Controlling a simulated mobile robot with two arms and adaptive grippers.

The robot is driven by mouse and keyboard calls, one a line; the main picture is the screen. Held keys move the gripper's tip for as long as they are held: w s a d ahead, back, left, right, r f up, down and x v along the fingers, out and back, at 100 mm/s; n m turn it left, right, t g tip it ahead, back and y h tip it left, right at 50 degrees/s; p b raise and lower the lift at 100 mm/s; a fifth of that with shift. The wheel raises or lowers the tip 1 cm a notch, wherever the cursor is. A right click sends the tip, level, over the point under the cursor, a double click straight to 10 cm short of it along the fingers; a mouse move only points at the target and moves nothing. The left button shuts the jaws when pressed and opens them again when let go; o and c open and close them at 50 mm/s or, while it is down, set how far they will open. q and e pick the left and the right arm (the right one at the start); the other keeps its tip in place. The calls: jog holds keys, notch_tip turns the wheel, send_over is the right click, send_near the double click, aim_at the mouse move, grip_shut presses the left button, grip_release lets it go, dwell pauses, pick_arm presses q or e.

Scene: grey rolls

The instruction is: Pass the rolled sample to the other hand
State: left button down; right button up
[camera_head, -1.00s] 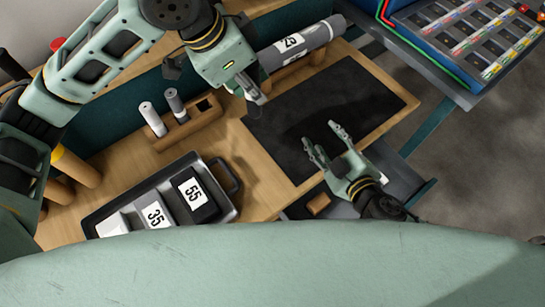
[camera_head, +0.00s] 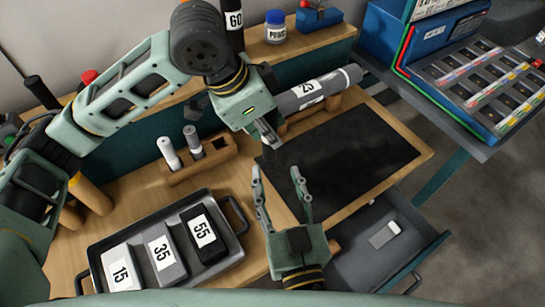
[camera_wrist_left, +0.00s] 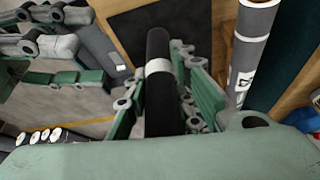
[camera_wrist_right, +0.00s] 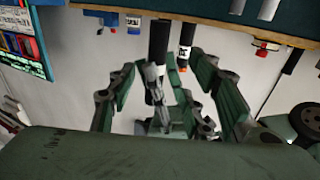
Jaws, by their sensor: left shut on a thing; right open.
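The rolled sample is a black roll with a pale band (camera_wrist_left: 158,68) in the left wrist view. My left gripper (camera_head: 270,140) is shut on it, with fingers on both sides. In the head view the roll is mostly hidden by the gripper and blends with the dark mat. My right gripper (camera_head: 280,180) is open just below my left one, fingers pointing up the picture. In the right wrist view, a dark roll (camera_wrist_right: 157,45) shows beyond the open fingers; I cannot tell whether it lies between them.
A black mat (camera_head: 350,160) lies on the bench. A grey roll marked 25 (camera_head: 330,85) rests behind it. A wooden holder (camera_head: 215,160) has two small rolls. A tray (camera_head: 235,245) holds blocks marked 15, 35 and 55. An open drawer (camera_head: 375,265) is at lower right.

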aim_at(269, 148)
jog(key=x, duration=0.7)
jog(key=shift+w, duration=0.25)
jog(key=shift+a, duration=0.1)
jog(key=c, duration=1.1)
pick_arm(q)
jog(key=c, duration=1.5)
grip_release()
pick_arm(e)
jog(key=shift+s, duration=0.1)
grip_shut()
pick_arm(q)
jog(key=shift+o, duration=0.3)
